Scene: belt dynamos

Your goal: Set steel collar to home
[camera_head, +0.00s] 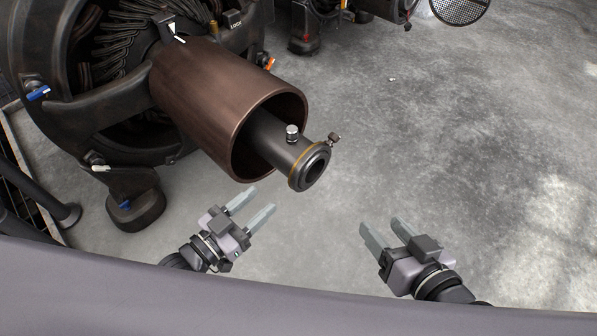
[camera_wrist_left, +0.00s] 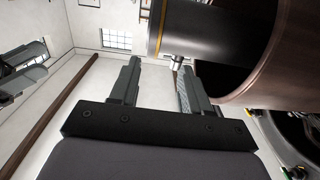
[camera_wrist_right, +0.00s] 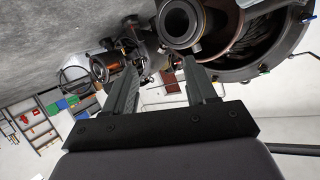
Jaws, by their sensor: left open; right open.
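What appears to be the steel collar (camera_head: 312,168) is a dark metal ring with a yellow line at the end of a dark shaft (camera_head: 262,130). A bronze knob (camera_head: 334,138) stands out from it, and a silver knob (camera_head: 292,132) sits on the shaft behind. The shaft sticks out of a wide brown cylinder (camera_head: 205,100). The collar's open end faces the right wrist view (camera_wrist_right: 180,24). My left gripper (camera_head: 262,199) is open and empty, below and left of the collar. My right gripper (camera_head: 380,222) is open and empty, below and right of it. Neither touches it.
Another machine (camera_head: 385,8) stands at the back. The grey floor (camera_head: 470,130) is clear on the right.

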